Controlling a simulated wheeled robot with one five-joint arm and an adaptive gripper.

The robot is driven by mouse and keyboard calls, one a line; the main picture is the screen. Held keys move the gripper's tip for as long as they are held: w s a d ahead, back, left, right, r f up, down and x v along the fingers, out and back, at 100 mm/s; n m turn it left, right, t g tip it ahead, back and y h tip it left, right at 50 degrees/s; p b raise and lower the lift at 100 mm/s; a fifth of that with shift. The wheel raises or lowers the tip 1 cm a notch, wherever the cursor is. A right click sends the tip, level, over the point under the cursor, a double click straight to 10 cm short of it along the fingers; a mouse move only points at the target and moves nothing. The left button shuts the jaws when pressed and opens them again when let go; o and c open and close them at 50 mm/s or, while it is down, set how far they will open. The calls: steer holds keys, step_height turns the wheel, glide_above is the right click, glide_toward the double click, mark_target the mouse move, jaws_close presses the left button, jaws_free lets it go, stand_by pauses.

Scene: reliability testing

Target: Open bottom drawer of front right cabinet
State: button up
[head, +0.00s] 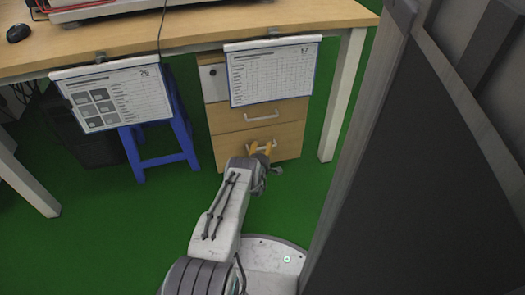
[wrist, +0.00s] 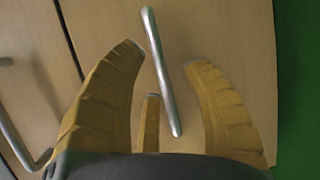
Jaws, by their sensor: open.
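The wooden drawer cabinet (head: 228,145) stands under the desk in the head view. Its bottom drawer has a silver bar handle (head: 274,147), partly hidden by my gripper (head: 261,148). In the wrist view, the bottom drawer front (wrist: 220,45) fills much of the picture. Its handle (wrist: 158,60) runs lengthwise between the yellow fingers of my gripper (wrist: 165,56). The fingers are spread apart on either side of the handle and do not close on it. The bottom drawer looks flush with the cabinet. The middle drawer handle (head: 262,117) is above; it also shows in the wrist view (wrist: 18,135).
A blue stool (head: 160,145) stands left of the cabinet. Two paper sheets (head: 270,70) (head: 115,97) hang from the desk edge (head: 200,37). A white desk leg (head: 343,95) is right of the cabinet. A large dark panel (head: 430,170) fills the right side. Green floor is open before the cabinet.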

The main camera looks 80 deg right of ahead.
steer(key=shift+d, duration=0.25)
steer(key=shift+c, duration=0.4)
jaws_close()
